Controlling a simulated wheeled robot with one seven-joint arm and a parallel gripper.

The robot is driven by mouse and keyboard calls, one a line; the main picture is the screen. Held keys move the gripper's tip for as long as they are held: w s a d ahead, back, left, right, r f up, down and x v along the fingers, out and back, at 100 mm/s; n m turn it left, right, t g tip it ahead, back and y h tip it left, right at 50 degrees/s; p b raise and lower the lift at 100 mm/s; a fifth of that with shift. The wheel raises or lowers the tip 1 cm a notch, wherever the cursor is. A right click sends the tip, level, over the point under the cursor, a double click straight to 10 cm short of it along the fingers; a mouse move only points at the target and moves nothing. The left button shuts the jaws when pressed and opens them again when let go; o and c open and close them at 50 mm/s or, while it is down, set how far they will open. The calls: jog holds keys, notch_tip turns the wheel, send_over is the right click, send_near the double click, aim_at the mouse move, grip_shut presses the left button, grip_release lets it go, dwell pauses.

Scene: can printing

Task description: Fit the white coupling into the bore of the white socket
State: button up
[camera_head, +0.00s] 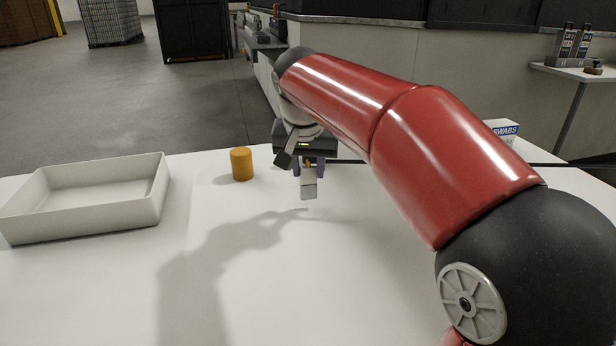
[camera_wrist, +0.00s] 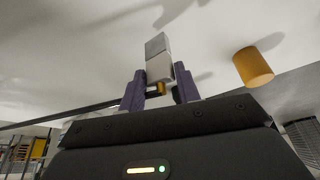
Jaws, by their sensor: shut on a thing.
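My gripper (camera_head: 308,170) is in the air above the white table, right of the orange cylinder. It is shut on a pale, block-shaped piece that looks like the white coupling (camera_head: 309,190). In the wrist view the coupling (camera_wrist: 158,58) stands out beyond the purple fingers of my gripper (camera_wrist: 161,88). A small orange-yellow part shows at its base between the fingers. The coupling looks clear of the table, with shadows on the surface nearby. I cannot make out the white socket or its bore in either view; my red arm hides part of the table.
An orange cylinder (camera_head: 241,164) stands left of my gripper; it also shows in the wrist view (camera_wrist: 254,67). An open white tray (camera_head: 88,204) sits at the table's left. A swabs box (camera_head: 502,130) is behind my arm at right. The front middle of the table is clear.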

jog(key=shift+f, duration=1.25)
jog(key=shift+f, duration=0.1)
jog(key=o, duration=1)
jog(key=shift+o, duration=0.4)
jog(key=v, duration=1.1)
jog(key=shift+r, duration=0.4)
jog(key=n+y+b, duration=0.1)
jog(key=n+b, duration=0.3)
jog(key=b, duration=0.6)
send_over(309, 182)
jog(key=s, duration=0.2)
notch_tip(309, 182, down, 6)
jog(key=shift+d, duration=0.15)
jog(key=shift+w+f+n+y+b, duration=0.15)
jog(key=shift+f+n+y+b, duration=0.15)
jog(key=shift+b, duration=0.5)
jog(key=shift+s+b+x, duration=0.1)
jog(key=shift+b+x, duration=0.65)
jog(key=shift+x, duration=1.1)
jog(key=shift+s+b+x, duration=0.15)
jog(key=shift+b+x, duration=0.55)
jog(key=shift+x, duration=1.1)
